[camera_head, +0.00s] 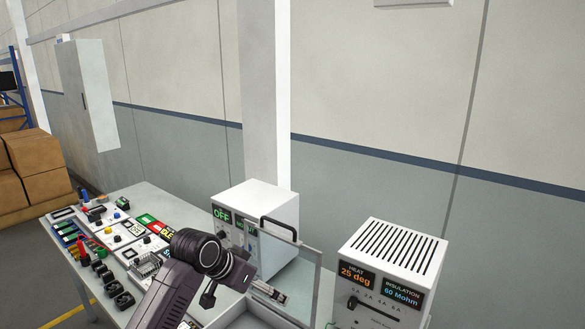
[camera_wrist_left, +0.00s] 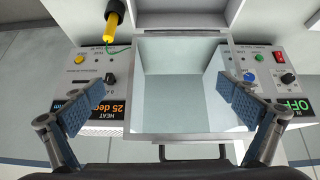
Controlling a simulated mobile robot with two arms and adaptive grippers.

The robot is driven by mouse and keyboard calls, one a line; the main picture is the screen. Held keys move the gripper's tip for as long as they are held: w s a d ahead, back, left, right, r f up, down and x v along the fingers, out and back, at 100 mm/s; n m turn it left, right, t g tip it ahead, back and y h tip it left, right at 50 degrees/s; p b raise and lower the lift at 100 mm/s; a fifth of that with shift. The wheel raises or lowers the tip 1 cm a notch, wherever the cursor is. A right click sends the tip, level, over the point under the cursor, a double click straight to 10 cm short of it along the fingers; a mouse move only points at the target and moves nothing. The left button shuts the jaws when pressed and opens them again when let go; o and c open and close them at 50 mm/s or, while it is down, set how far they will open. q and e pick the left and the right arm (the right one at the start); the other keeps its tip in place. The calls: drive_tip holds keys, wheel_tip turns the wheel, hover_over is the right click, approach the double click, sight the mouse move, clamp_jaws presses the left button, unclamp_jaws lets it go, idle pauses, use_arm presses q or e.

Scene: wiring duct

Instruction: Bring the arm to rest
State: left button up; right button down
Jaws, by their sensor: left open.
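My left gripper (camera_wrist_left: 157,103) is open in the left wrist view, its two blue-padded fingers spread wide with nothing between them. It is above a pale open-looking chamber (camera_wrist_left: 180,136) with a clear panel and a dark handle at its lower edge. In the head view my dark left arm (camera_head: 172,292) reaches up from the bottom and bends in front of the bench; its fingers are hard to make out there. My right gripper is not in view.
A white OFF unit (camera_head: 268,204) and a vented HEAT unit (camera_head: 392,250) flank the chamber. Small switches and coloured parts crowd the table (camera_head: 148,190) at left. A yellow-and-black probe (camera_wrist_left: 113,22) with a green wire shows in the wrist view. Boxes (camera_head: 35,165) stand behind left.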

use_arm(q)
drive_tip(key=s+a+f+n+g+y, duration=0.1)
drive_tip(key=s+a+f, duration=0.1)
drive_tip(key=s+f, duration=0.7)
drive_tip(key=s+a+f+n, duration=0.1)
drive_tip(key=s+f, duration=0.6)
drive_tip(key=s, duration=0.4)
drive_tip(key=s+a+n+y, duration=0.1)
drive_tip(key=s+a, duration=0.2)
drive_tip(key=s, duration=0.4)
drive_tip(key=s+a+f+n+g+y, duration=0.1)
drive_tip(key=s+a, duration=0.2)
drive_tip(key=s, duration=0.4)
drive_tip(key=s+a+n+y, duration=0.1)
drive_tip(key=s+a, duration=0.2)
drive_tip(key=s, duration=0.4)
wheel_tip(320, 180, down, 36)
drive_tip(key=s+g+b, duration=0.2)
drive_tip(key=b, duration=0.6)
drive_tip(key=s+a+f+b, duration=0.1)
drive_tip(key=s+f+b, duration=0.2)
drive_tip(key=s+f, duration=0.5)
drive_tip(key=s+a+f+g+b, duration=0.1)
drive_tip(key=s+a+f+b, duration=0.1)
drive_tip(key=s+f, duration=0.6)
wheel_tip(320, 180, down, 6)
drive_tip(key=shift+s+r+m+b, duration=0.25)
drive_tip(key=shift+s+m+b, duration=0.05)
drive_tip(key=shift+b, duration=0.45)
